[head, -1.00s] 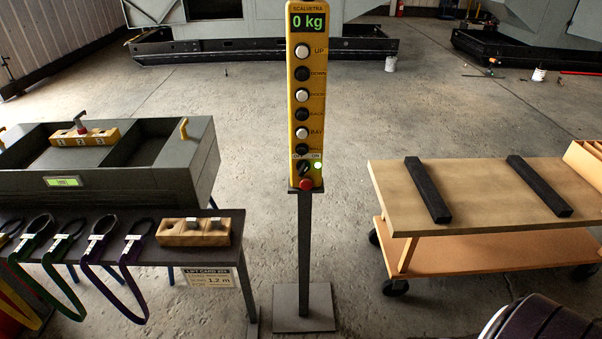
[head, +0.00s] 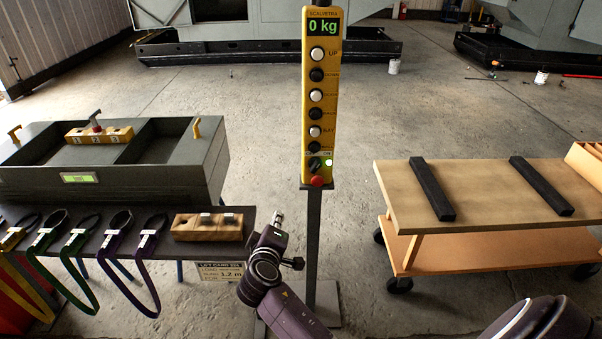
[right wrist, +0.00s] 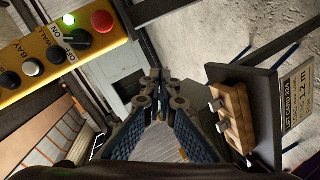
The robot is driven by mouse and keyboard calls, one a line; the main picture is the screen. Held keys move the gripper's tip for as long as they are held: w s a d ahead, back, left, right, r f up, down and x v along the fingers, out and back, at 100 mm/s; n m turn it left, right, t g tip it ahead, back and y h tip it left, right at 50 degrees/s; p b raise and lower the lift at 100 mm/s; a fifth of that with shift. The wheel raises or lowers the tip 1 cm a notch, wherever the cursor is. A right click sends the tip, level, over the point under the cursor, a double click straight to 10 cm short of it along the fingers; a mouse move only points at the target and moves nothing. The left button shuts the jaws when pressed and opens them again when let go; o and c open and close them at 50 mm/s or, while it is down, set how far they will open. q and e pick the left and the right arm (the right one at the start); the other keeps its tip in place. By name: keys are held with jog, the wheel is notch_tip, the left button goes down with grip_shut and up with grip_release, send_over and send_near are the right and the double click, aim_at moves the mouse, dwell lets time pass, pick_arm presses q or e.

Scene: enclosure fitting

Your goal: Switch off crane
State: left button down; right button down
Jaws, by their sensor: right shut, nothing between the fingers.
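The yellow crane control box (head: 309,100) stands upright on a post, its display reading 0 kg. At its lower end are a black rotary switch (head: 314,163) marked OFF and ON, a lit green lamp (head: 329,163) and a red button (head: 317,181). In the right wrist view the switch (right wrist: 78,39), lamp (right wrist: 69,20) and red button (right wrist: 102,21) show at upper left. My right gripper (head: 279,218) is below and left of the box, apart from it. In the wrist view its fingers (right wrist: 158,82) are shut and empty. My left gripper is not in view.
A dark bench (head: 150,244) with coloured slings and a wooden block (head: 207,227) is at left. A grey case (head: 200,170) stands behind it. A wooden cart (head: 490,205) with two black bars is at right. Floor between post and cart is clear.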

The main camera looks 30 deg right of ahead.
aim_at(316, 166)
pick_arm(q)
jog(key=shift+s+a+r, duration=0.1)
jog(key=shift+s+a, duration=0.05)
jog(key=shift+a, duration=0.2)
pick_arm(e)
notch_tip(316, 166, up, 12)
jog(key=s+d+m+h, duration=0.1)
jog(key=d+m+h, duration=0.1)
jog(key=h, duration=0.1)
jog(key=shift+d, duration=0.1)
